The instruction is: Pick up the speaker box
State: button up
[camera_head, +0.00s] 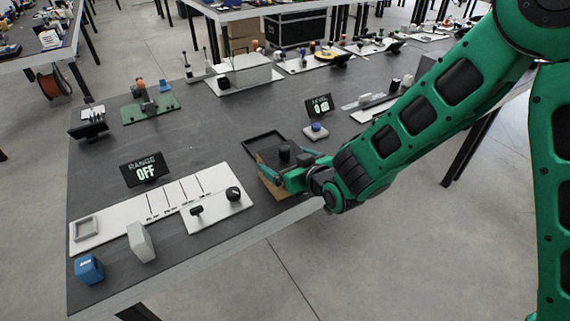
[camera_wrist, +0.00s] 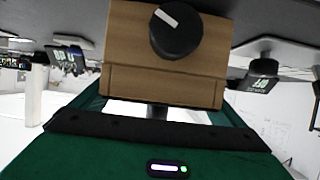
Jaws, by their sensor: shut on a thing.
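The speaker box is a brown wooden box with a large black knob that has a white mark. In the wrist view the box (camera_wrist: 125,55) fills the upper middle, directly in front of my gripper. In the head view the box (camera_head: 273,186) shows as a tan strip at the table's front edge, mostly covered by my gripper (camera_head: 283,176). My gripper is shut on the box. I cannot tell whether the box touches the table.
A black-rimmed frame (camera_head: 262,138) lies just behind the box. A small display (camera_head: 319,106) and a blue-topped button (camera_head: 316,130) stand to its right. A white panel with knobs (camera_head: 222,212) is to the left.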

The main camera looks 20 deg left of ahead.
aim_at(288, 152)
jog(key=shift+r, duration=1.85)
jog(key=s+d+r, duration=0.1)
jog(key=s+r, duration=0.6)
jog(key=s, duration=0.4)
jog(key=shift+s, duration=0.3)
